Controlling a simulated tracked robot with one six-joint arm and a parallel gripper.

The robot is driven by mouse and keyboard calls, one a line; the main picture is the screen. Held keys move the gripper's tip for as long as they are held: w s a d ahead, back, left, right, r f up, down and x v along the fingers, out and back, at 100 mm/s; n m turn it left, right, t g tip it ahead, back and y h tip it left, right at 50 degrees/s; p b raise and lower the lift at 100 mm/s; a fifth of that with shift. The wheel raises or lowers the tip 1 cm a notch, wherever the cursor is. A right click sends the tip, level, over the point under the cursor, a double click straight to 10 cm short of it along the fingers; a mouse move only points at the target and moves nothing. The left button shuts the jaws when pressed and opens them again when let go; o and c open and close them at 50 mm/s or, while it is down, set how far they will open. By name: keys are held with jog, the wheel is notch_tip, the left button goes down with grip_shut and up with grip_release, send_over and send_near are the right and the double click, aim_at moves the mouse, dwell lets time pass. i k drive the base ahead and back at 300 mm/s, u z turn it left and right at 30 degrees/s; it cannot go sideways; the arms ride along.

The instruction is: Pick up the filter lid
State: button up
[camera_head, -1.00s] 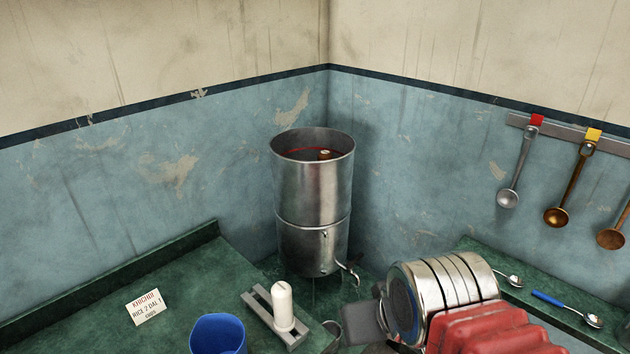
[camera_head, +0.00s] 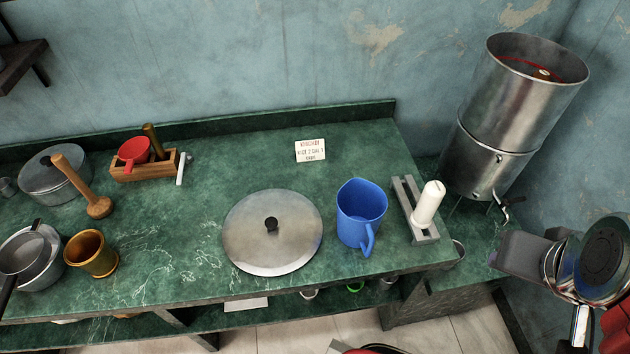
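The tall steel filter (camera_head: 500,122) stands in the corner at the right. Its top is open, and a red ring and a small brownish piece show inside. My gripper (camera_head: 515,252) is at the right edge, in front of the filter's lower part and well to the right of the lid. Its grey fingers overlap from this angle, so their opening is hidden. I see nothing held.
A blue jug (camera_head: 352,231) stands just right of the lid. A white candle-like filter piece (camera_head: 428,203) sits on a grey stand (camera_head: 404,196). A card (camera_head: 310,150) lies behind. A wooden box (camera_head: 146,170), pestle (camera_head: 97,206), brass cup (camera_head: 91,252) and pots are at left.

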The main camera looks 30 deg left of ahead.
aim_at(270, 232)
jog(key=u, duration=2.3)
jog(key=i, duration=0.25)
jog(key=u, duration=0.6)
